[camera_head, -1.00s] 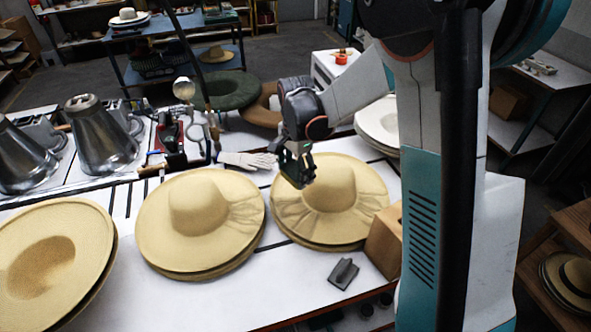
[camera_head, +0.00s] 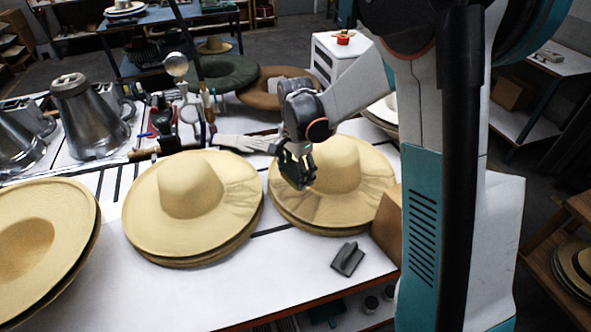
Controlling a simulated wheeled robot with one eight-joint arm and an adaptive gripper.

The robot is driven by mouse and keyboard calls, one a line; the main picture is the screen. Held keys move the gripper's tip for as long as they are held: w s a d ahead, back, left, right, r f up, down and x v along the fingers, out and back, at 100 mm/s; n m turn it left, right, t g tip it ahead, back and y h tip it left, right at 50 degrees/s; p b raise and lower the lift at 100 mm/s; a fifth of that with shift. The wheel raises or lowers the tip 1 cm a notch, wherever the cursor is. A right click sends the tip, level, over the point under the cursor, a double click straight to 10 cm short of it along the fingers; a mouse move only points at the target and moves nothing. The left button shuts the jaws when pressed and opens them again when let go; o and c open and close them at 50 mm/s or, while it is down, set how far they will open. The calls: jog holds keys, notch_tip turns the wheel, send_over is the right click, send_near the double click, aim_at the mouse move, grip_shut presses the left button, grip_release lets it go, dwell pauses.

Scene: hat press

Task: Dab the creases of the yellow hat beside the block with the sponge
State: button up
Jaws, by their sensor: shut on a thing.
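A yellow wide-brimmed hat (camera_head: 350,205) lies on a stack at centre right, beside a tan block (camera_head: 386,226). Faint creases show on its front brim. My gripper (camera_head: 298,182) is over the left part of this hat, in front of its crown's left side. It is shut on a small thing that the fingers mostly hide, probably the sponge. I cannot tell whether it touches the hat. A second yellow hat (camera_head: 190,185), with creases on its right brim, lies on a stack to the left.
A dark grey tool (camera_head: 347,258) lies on the white table (camera_head: 165,295) in front of the hat. A third hat (camera_head: 40,235) is at far left. Metal cones (camera_head: 90,118), hand tools (camera_head: 170,130) and a green hat (camera_head: 225,75) stand behind. The front table middle is clear.

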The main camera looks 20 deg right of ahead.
aim_at(296, 197)
jog(key=shift+f+b, duration=1.9)
jog(key=shift+f, duration=1.45)
jog(key=shift+f+b, duration=0.55)
jog(key=shift+r+p, duration=4.45)
jog(key=shift+r, duration=2.6)
